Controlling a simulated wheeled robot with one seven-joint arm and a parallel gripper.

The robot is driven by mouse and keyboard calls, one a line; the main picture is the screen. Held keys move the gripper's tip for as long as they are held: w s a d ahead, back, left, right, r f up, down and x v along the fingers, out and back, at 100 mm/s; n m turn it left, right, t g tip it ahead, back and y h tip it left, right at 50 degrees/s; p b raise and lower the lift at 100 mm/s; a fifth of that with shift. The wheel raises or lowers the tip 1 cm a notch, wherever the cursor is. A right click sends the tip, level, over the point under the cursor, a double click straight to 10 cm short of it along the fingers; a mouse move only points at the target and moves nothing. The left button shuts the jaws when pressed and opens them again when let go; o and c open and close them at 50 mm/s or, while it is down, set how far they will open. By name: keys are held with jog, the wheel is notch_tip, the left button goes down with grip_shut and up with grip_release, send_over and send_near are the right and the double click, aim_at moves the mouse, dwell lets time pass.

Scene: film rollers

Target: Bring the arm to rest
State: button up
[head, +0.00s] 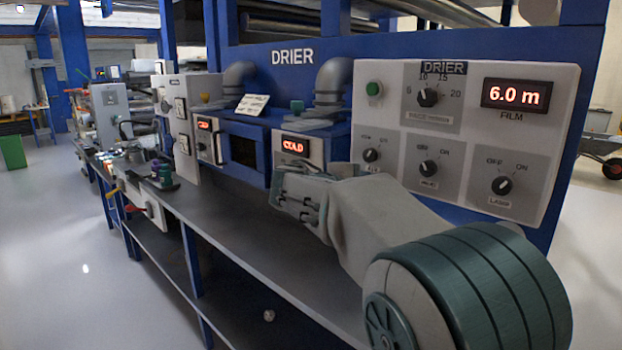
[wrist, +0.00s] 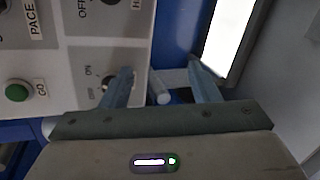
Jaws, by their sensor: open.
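My arm (head: 385,225) reaches from the lower right of the head view up over the bench. Its far end is in front of the drier, just below the red-lit "COLD" display (head: 294,146). My gripper (wrist: 161,85) shows in the wrist view with its two fingers apart. The fingers are in front of the edge of a grey control panel (wrist: 55,65), beside a small knob. A pale rod end (wrist: 162,97) shows between the fingers. I cannot tell whether anything touches it. The fingertips are not clear in the head view.
The drier's control panel (head: 465,140) with knobs and a "6.0 m" film display stands close to my arm. A long grey bench (head: 215,205) runs leftward, with small items at its far end. A green bin (head: 12,151) stands far left. The left floor is open.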

jog(key=s+d+f+m+g+y+p, duration=0.1)
jog(key=s+f+m+g+y+p, duration=0.1)
jog(key=s, duration=0.6)
jog(key=s+d+f+m+g+y+p, duration=0.2)
jog(key=s+f+m+y, duration=0.1)
jog(key=s, duration=0.5)
jog(key=s+d+f+m+g+y+p, duration=0.2)
jog(key=s+f+m+y+p, duration=0.1)
jog(key=s, duration=0.6)
jog(key=shift+f, duration=0.6)
jog(key=s+a+m+y, duration=0.1)
jog(key=s, duration=0.1)
jog(key=s+f+m+y+p, duration=0.1)
jog(key=s, duration=0.1)
jog(key=s+a+f+m+p, duration=0.1)
jog(key=s, duration=0.1)
jog(key=shift+s+a+y, duration=0.25)
jog(key=shift+a+y, duration=0.1)
jog(key=shift+y, duration=0.05)
jog(key=shift+c, duration=0.8)
jog(key=shift+s+a+f, duration=0.1)
jog(key=shift+s, duration=0.05)
jog(key=shift+c, duration=1.2)
jog(key=shift+a+f, duration=0.1)
jog(key=shift+a, duration=0.05)
